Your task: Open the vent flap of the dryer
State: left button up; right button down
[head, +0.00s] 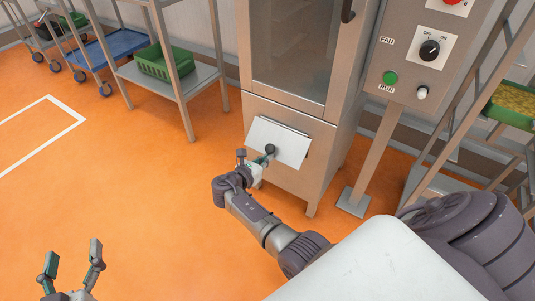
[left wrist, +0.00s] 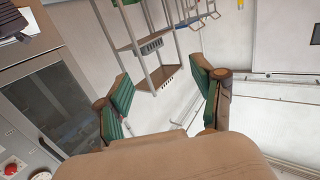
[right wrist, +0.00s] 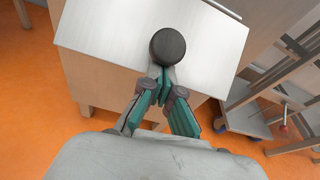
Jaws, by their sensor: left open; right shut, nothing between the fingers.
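The dryer (head: 263,108) is a steel cabinet with a window door. Its vent flap (head: 292,146) is a pale plate low on the front, with a dark round knob (head: 270,149). A dark line shows along the flap's right edge; how far it stands out is hard to tell. My right gripper (head: 264,158) is shut and empty at the knob. In the right wrist view its fingertips (right wrist: 163,74) are just below the knob (right wrist: 167,46), over the flap (right wrist: 110,35); contact is unclear. My left gripper (head: 72,258) is open and empty, away from the dryer.
A control panel (head: 410,75) on a post stands right of the dryer. A steel rack (head: 478,95) with a green tray (head: 512,112) is at the right. A shelf cart (head: 190,82) with a green crate (head: 163,66) stands left. Orange floor before the dryer is clear.

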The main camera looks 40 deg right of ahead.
aim_at(269, 151)
pick_arm(q)
jog(key=s+a+f+g+y+p, duration=0.2)
jog(key=s+a+f+g+p, duration=0.1)
jog(key=s+f+g, duration=0.6)
jog(key=s+a+f+g+y+p, duration=0.2)
jog(key=s+a+f+g+p, duration=0.15)
jog(key=s, duration=0.35)
pick_arm(e)
jog(key=r, duration=0.1)
jog(key=a+r+y+p, duration=0.1)
jog(key=r, duration=0.1)
jog(key=shift+s+r+g+y, duration=0.15)
jog(key=shift+r+g+y, duration=0.05)
jog(key=shift+g+y, duration=0.1)
pick_arm(q)
jog(key=shift+n+g, duration=0.3)
jog(key=shift+g, duration=0.25)
jog(key=x, duration=0.4)
jog(key=shift+w+d+f, duration=0.25)
jog(key=shift+w+d, duration=0.05)
